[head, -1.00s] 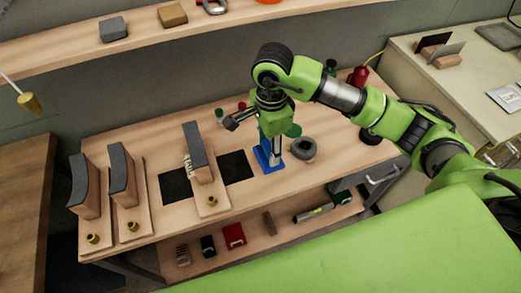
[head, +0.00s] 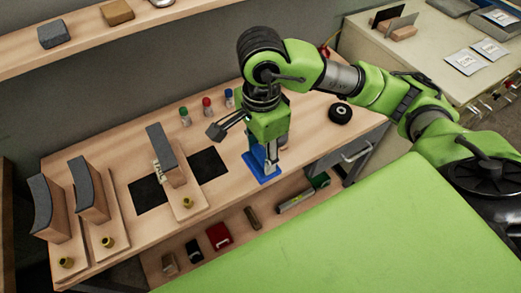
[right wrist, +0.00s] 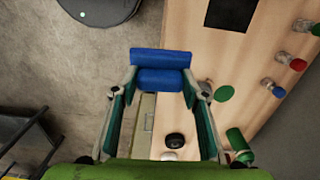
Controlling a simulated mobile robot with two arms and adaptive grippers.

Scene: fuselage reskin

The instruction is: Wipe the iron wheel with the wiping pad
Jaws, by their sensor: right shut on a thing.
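My right gripper (head: 264,148) points down over the wooden bench and is shut on a blue pad (head: 262,166), which I take for the wiping pad. In the right wrist view the blue pad (right wrist: 160,57) spans the fingertips. I cannot tell whether the pad touches anything below it. The grey ring-shaped wheel is almost wholly hidden behind the gripper; only a small sliver that may be it shows at the gripper's right. A black wheel (head: 340,113) lies farther right on the bench; a black round thing (right wrist: 175,139) shows between the fingers. My left gripper is not in view.
Curved blocks (head: 92,190) on wooden bases stand at the bench's left, one beside black mats (head: 208,164). Small bottles with coloured caps (head: 206,107) stand behind the gripper. A lower shelf (head: 190,228) holds tools. A side counter (head: 450,60) is at the right.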

